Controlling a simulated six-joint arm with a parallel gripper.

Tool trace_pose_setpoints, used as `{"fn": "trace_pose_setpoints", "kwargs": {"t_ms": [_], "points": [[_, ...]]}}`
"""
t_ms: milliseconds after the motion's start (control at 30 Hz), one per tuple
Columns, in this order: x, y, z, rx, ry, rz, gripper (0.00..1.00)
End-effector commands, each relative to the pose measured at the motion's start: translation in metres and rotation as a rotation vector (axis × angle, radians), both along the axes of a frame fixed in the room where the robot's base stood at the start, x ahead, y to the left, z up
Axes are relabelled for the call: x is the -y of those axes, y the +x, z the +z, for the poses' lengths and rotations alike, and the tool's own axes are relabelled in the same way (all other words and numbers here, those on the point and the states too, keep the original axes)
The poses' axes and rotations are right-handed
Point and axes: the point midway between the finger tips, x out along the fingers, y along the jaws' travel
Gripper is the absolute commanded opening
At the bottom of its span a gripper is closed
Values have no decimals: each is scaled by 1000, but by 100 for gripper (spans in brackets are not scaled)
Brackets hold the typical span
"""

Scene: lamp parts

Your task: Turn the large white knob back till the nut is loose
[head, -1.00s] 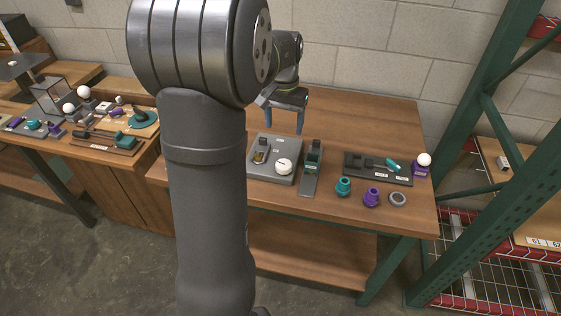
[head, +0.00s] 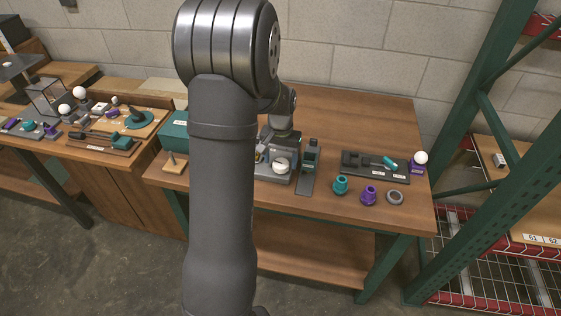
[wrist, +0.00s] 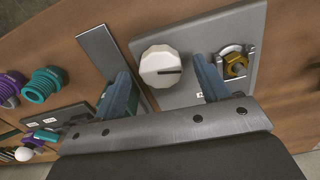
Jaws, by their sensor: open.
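The large white knob (head: 281,166) sits on a grey base plate (head: 271,178) on the bench. In the wrist view the knob (wrist: 161,67) is faceted, with a dark line across its face. A brass-coloured nut (wrist: 236,65) sits in a silver clamp on the same plate, right of the knob. My gripper (wrist: 163,69) is open, its two blue fingers on either side of the knob in the picture. Gaps show between knob and fingers, and I cannot tell their height over the plate. In the head view my arm partly hides the gripper and plate.
A grey strip with a green block (head: 310,157) stands close right of the plate. Further right are a teal part (head: 341,185), a purple part (head: 369,195), a grey ring (head: 395,197) and a dark tray (head: 352,171). The bench behind is clear.

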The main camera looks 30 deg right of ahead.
Motion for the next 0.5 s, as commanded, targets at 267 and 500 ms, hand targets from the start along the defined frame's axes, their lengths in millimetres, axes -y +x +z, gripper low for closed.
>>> {"fn": "trace_pose_setpoints", "kwargs": {"t_ms": [267,500], "points": [[0,0,-15,1,-1,0,68],[0,0,-15,1,-1,0,60]]}}
